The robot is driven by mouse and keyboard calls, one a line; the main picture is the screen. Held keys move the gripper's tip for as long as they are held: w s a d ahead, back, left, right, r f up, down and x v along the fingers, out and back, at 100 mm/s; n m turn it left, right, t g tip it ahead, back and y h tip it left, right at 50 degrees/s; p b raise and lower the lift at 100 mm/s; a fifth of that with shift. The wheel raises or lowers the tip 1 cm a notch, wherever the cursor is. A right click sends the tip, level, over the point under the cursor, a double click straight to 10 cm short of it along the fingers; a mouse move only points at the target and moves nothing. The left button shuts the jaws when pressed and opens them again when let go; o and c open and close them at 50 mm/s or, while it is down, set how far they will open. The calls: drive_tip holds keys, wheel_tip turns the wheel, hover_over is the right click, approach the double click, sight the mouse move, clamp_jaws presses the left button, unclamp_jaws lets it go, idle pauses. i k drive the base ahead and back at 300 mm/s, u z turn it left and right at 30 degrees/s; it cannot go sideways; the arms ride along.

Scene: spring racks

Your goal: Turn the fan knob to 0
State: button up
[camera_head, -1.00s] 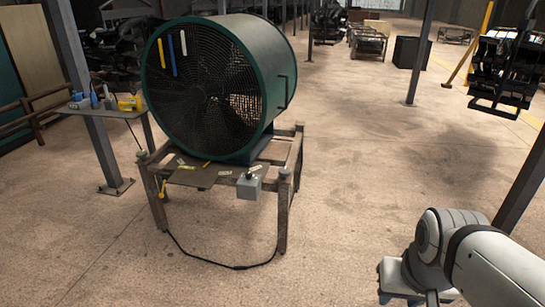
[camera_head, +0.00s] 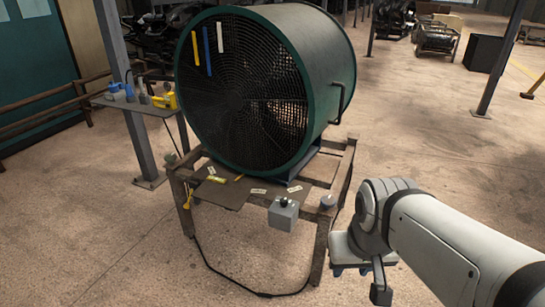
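A large green drum fan (camera_head: 262,85) with a dark mesh front stands on a worn wooden and metal stand (camera_head: 318,250). A grey control box (camera_head: 283,215) is at the stand's front right edge. A small dark knob (camera_head: 284,202) appears on its top; its setting is too small to read. My arm comes in from the lower right. My gripper (camera_head: 352,269) points downward, to the right of and below the grey box in the picture, apart from it.
Labels and a yellow tool (camera_head: 216,179) lie on the stand's top. A black cable (camera_head: 235,286) loops on the floor in front. A side table (camera_head: 135,104) with small tools stands at the left by a metal post (camera_head: 116,50). Open floor lies to the right of the fan.

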sight(284, 202)
drive_tip(key=z, duration=0.1)
drive_tip(key=i, duration=1.05)
drive_tip(key=z, duration=0.5)
drive_tip(key=k, duration=0.95)
drive_tip(key=z, duration=0.15)
drive_tip(key=i, duration=0.95)
drive_tip(key=u, duration=0.1)
